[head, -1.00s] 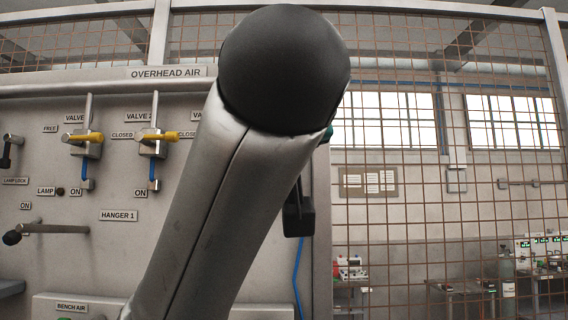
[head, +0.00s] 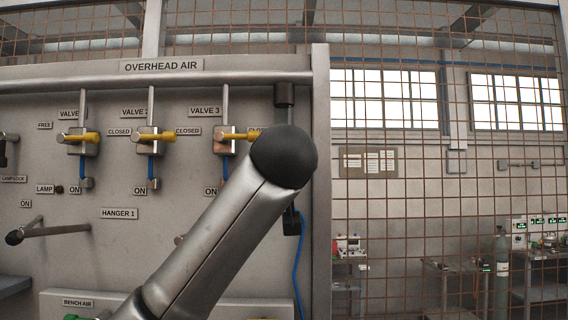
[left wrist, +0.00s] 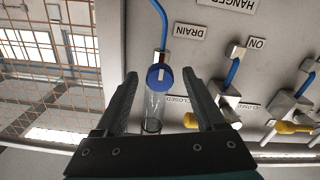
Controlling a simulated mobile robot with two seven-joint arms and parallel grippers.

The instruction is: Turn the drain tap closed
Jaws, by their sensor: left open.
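The drain tap (left wrist: 160,77) is a round blue knob with a white mark, in the left wrist view, which shows the panel upside down. It sits at the end of a clear bowl (left wrist: 153,112), near the DRAIN label (left wrist: 190,31). My left gripper (left wrist: 160,73) is open, with one dark finger on each side of the bowl and tap. Gaps show on both sides; I cannot tell how deep the tap lies between the fingertips. In the head view my arm hides the tap and left gripper. My right gripper is in neither view.
Yellow-handled valves (head: 157,136) line the OVERHEAD AIR panel (head: 110,240) to the left. A hanger peg (head: 55,230) sticks out at lower left. A blue hose (head: 298,265) hangs by the panel's right post (head: 321,180). Wire mesh (head: 400,220) fills the right side.

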